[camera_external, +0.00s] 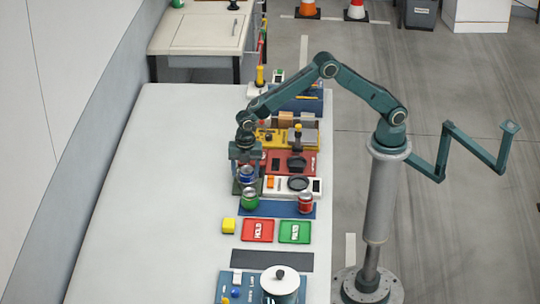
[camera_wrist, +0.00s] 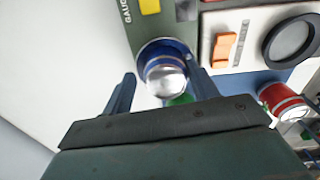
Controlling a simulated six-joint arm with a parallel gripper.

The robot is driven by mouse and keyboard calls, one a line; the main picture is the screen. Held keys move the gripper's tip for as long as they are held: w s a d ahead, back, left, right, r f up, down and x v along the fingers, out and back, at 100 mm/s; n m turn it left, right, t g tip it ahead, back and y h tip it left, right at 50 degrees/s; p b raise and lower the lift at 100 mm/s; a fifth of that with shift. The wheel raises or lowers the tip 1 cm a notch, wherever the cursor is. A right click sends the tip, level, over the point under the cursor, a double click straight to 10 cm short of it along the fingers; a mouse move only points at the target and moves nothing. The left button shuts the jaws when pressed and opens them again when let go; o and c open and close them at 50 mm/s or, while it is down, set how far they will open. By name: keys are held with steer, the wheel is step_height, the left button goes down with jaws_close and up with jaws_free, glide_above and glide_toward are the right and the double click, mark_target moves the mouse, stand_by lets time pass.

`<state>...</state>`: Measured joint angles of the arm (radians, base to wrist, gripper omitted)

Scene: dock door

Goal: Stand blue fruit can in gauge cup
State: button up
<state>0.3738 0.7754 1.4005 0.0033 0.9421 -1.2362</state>
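The blue fruit can (camera_external: 247,174) is upright at the green gauge board (camera_external: 237,187), directly below my gripper (camera_external: 245,160). In the wrist view the can (camera_wrist: 165,75) shows its silver lid and blue side, at the end of the board (camera_wrist: 158,28) marked with partly cut-off GAUGE lettering. My gripper (camera_wrist: 161,90) is open, with its fingers on either side of the can. A gap shows at the left finger; the right finger looks close to the can.
A green can (camera_external: 250,199) stands just in front of the blue can, and a red can (camera_external: 305,203) stands to the right on a blue mat (camera_external: 278,210). The table's left side is clear.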

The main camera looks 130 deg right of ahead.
mark_target(247, 168)
steer(key=shift+s+a+f, duration=0.4)
steer(key=shift+f, duration=0.1)
steer(key=shift+r, duration=0.2)
step_height(247, 168, up, 13)
steer(key=shift+w+d+r, duration=0.15)
steer(key=shift+d, duration=0.05)
stand_by(0.7)
